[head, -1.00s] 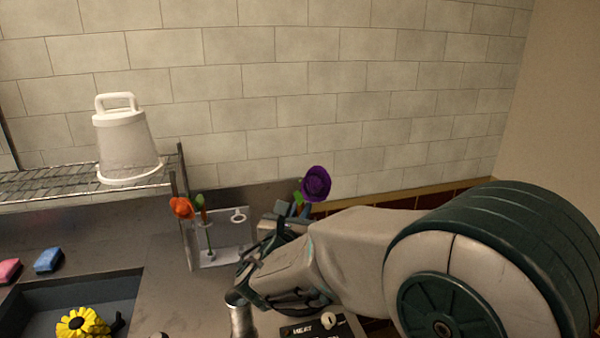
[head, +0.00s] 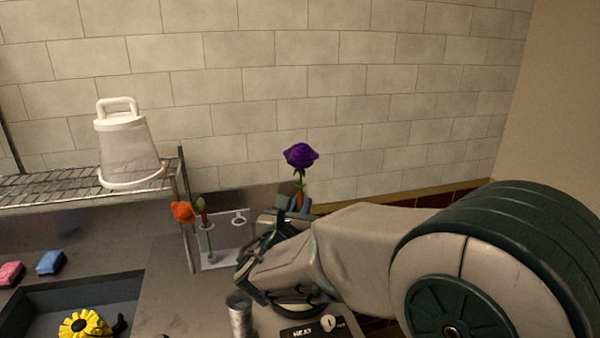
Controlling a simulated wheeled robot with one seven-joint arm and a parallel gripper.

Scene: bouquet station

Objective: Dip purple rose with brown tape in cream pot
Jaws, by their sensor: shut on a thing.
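The purple rose (head: 301,155) stands upright above my gripper (head: 292,212), bloom up, with green leaves below the bloom. An orange-brown patch shows on its stem just at the fingers and may be the tape. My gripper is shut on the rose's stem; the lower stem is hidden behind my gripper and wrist. I cannot clearly make out the cream pot. A pale rounded edge (head: 299,309) shows just below my wrist, above a dark heater panel (head: 312,330) marked HEAT, but my arm hides most of it.
An orange flower (head: 183,212) stands in a clear holder with rings (head: 238,216) left of my gripper. A metal cylinder (head: 239,318) stands in front. A white bucket (head: 127,145) stands on the rack.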

